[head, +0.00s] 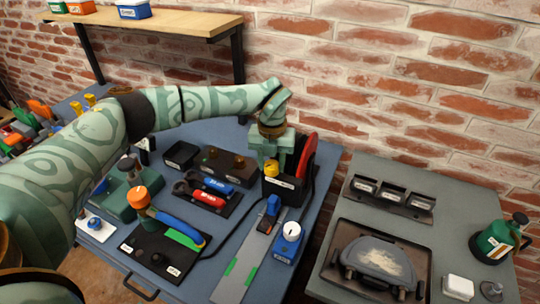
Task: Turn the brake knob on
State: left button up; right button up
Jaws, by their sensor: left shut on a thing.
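My left gripper (271,155) points down over a black unit (284,190) with a red disc (306,155) on its right side. The gripper is shut on a yellow knob (271,168) on top of this unit, which seems to be the brake knob. The fingers hide part of the knob, so I cannot tell how far it is turned. The label on the unit is too small to read. My right gripper is not in view.
A blue box with a white knob (291,232) stands in front of the unit. An orange knob (138,197) and a black board (158,252) are at the left. A grey side table (345,225) is at the right, a brick wall behind.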

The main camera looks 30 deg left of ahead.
aim_at(272, 164)
pick_arm(q)
jog(key=m, duration=0.1)
jog(key=m+p, duration=0.1)
jog(key=shift+r+m+p, duration=0.2)
jog(key=shift+m+p, duration=0.1)
jog(key=shift+f+m+p, duration=0.15)
jog(key=shift+m+p, duration=0.4)
jog(key=shift+m, duration=0.45)
jog(key=o, duration=1)
notch_tip(272, 164, up, 16)
jog(key=p, duration=0.3)
jog(key=shift+c, duration=0.2)
